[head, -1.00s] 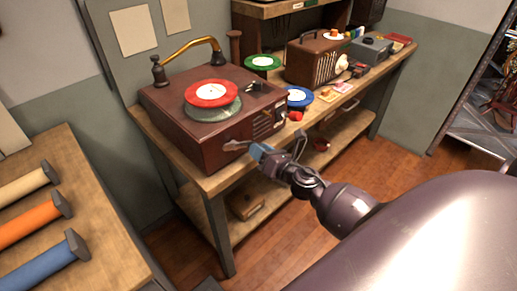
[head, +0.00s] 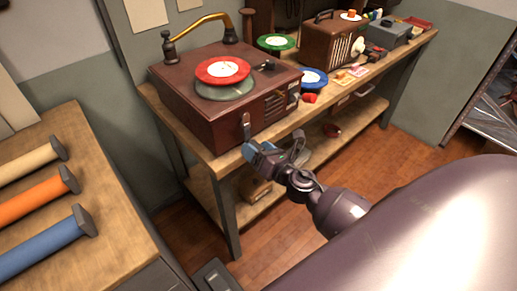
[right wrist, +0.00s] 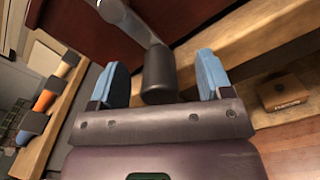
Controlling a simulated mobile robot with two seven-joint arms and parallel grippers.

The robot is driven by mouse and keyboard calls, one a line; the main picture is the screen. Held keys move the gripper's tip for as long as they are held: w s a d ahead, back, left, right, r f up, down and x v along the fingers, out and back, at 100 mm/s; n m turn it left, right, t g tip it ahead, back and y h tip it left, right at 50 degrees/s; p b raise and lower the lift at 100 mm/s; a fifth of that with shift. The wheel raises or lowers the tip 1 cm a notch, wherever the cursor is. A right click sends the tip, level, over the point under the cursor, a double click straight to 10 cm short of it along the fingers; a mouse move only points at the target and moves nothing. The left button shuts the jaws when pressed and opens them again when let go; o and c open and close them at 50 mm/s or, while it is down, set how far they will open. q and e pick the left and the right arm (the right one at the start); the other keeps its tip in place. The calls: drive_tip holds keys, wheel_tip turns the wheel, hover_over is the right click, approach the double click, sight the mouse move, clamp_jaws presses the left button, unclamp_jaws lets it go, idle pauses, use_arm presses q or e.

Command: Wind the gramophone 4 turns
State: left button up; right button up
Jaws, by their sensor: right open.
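My right gripper (head: 257,149) is open at the crank. In the right wrist view its two blue fingertips stand on either side of the grip, with gaps on both sides. My left gripper is not in view.
A brown radio (head: 335,42) and green and blue records (head: 313,78) lie farther along the bench. A lower shelf (head: 290,175) runs under it, with a small wooden box (head: 255,188). A second table at left holds beige, orange and blue rolls (head: 40,248).

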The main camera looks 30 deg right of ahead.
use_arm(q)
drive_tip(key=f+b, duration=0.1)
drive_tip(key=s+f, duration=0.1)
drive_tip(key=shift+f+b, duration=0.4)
use_arm(e)
drive_tip(key=s+d, duration=0.1)
drive_tip(key=s, duration=0.8)
idle(0.3)
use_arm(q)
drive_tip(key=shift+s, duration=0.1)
use_arm(e)
drive_tip(key=shift+d, duration=0.1)
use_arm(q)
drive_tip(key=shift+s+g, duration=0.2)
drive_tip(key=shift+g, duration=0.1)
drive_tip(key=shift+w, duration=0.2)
